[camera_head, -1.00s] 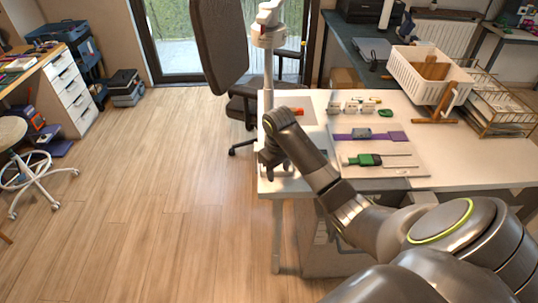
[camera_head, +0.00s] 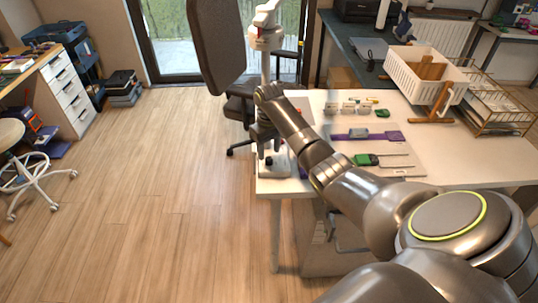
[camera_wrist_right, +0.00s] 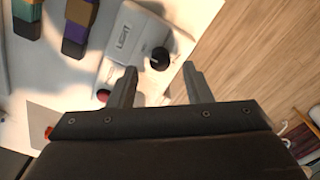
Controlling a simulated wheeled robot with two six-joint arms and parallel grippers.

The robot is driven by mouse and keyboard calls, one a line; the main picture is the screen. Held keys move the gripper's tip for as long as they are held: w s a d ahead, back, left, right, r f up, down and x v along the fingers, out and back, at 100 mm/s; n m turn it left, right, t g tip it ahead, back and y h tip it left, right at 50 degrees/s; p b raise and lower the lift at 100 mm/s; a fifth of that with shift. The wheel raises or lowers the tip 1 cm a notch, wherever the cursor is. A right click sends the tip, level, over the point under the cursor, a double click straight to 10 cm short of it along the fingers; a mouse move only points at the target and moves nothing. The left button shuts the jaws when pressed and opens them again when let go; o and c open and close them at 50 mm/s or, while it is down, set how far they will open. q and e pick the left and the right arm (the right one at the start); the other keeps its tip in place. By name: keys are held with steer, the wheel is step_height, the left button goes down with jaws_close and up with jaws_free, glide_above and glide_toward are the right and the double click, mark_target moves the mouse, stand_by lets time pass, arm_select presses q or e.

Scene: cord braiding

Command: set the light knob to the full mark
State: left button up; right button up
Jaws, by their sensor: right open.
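The light knob (camera_wrist_right: 160,58) is a small black dial on a white box (camera_wrist_right: 126,38) with a "LIGHT" label. In the head view the knob (camera_head: 269,160) shows small and dark at the desk's near left corner. My right gripper (camera_wrist_right: 159,86) is open and empty. In the wrist view its two fingertips lie to either side below the knob, apart from it. In the head view my right gripper (camera_head: 266,143) is just above and behind the knob. The knob's pointer and the full mark are too small to read. My left gripper is out of view.
A red button (camera_wrist_right: 103,95) sits near the left finger in the wrist view. A white post (camera_head: 265,60) rises behind the gripper. A board (camera_head: 392,173) with purple and green cord items lies to the right. A white basket (camera_head: 405,72) stands farther back. Open floor lies left of the desk.

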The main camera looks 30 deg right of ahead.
mark_target(269, 158)
steer(key=shift+f, duration=1.7)
jaws_close()
steer(key=shift+r, duration=0.1)
